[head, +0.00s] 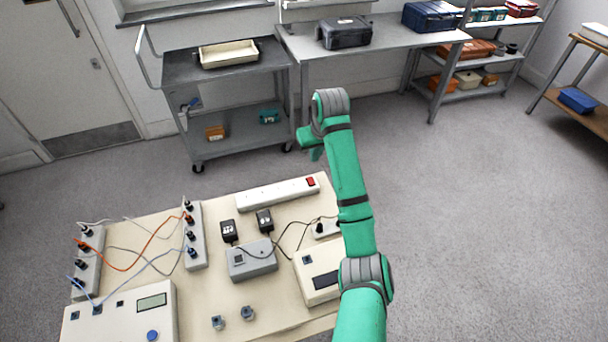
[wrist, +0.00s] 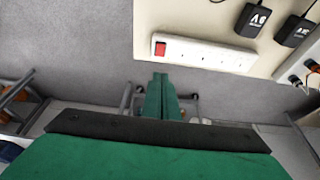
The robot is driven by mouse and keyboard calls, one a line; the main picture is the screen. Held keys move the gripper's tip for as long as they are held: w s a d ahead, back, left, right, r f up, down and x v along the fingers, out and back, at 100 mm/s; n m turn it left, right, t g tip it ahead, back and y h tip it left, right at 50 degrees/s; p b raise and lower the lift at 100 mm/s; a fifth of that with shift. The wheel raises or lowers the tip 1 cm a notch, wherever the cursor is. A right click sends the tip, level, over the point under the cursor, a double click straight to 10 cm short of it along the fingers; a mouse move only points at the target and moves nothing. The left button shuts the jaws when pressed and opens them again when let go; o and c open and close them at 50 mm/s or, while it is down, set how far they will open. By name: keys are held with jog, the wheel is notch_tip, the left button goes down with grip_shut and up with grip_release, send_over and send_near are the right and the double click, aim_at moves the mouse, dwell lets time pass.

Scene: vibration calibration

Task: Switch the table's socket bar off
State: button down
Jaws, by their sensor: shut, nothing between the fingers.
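The socket bar (head: 275,195) is a long white strip at the back edge of the table (head: 185,292), with a red switch (head: 311,182) at its right end. In the wrist view the socket bar (wrist: 208,55) lies above the fingers, and its red switch (wrist: 159,48) is at its left end. Which way the switch is tipped is too small to tell. My green gripper (wrist: 161,78) is shut and empty. In the head view my gripper (head: 314,153) hangs just beyond the table's back edge, above and apart from the switch end.
Two black adapters (head: 246,225) and a grey box (head: 252,259) stand in front of the bar. Other socket strips (head: 195,245) with plugged cables are at left. A beige device (head: 318,272) sits beside my arm. A grey cart (head: 228,100) stands behind, across open floor.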

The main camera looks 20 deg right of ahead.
aim_at(311, 183)
jog(key=x, duration=1.4)
jog(key=shift+s+f, duration=0.15)
jog(key=shift+s, duration=0.25)
jog(key=shift+w, duration=0.1)
jog(key=shift+w+f, duration=0.1)
jog(key=shift+f, duration=0.05)
jog(key=shift+d, duration=0.15)
jog(key=shift+s+f, duration=0.1)
jog(key=shift+s, duration=0.95)
